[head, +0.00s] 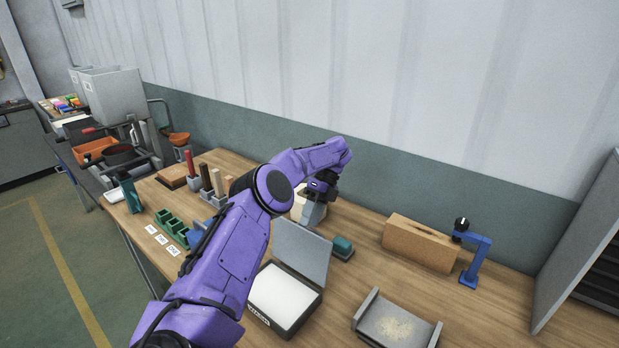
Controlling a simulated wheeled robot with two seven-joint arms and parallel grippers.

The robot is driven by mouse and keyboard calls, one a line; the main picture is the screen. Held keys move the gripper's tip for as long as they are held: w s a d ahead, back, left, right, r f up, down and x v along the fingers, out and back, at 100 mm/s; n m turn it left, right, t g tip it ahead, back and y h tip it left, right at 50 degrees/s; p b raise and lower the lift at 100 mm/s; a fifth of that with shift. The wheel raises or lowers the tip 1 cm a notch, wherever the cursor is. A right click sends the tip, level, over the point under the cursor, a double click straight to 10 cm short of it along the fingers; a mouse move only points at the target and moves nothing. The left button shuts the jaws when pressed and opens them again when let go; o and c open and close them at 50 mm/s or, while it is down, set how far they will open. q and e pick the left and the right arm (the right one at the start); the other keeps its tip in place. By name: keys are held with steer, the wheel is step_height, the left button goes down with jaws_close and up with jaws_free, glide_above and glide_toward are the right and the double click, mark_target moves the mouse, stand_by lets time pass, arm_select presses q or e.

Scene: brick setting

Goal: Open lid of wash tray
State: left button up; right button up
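A dark, shallow tray with a pale inside and a label on its front (266,321) stands on the bench, below the middle of the view; I take it as the wash tray. Its grey lid (302,252) stands raised at the far side, tilted up from the tray. My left arm crosses in front of the tray's left side and hides part of it. My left gripper (313,213) points down just beyond the lid's top edge. Whether it touches the lid, and whether its fingers are apart, I cannot tell. My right gripper is not in view.
A green-topped block (342,246) sits right of the lid. A brown box (419,243), a blue stand (474,262) and a grey trough with sandy grains (397,328) are further right. Green moulds (169,224) and upright tools (205,177) stand left. A wall runs behind the bench.

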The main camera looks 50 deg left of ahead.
arm_select(q)
steer(key=s+d+r+b, duration=0.6)
steer(key=s+d+r, duration=0.3)
steer(key=d, duration=0.1)
steer(key=shift+s+r, duration=0.3)
steer(key=shift+s, duration=0.05)
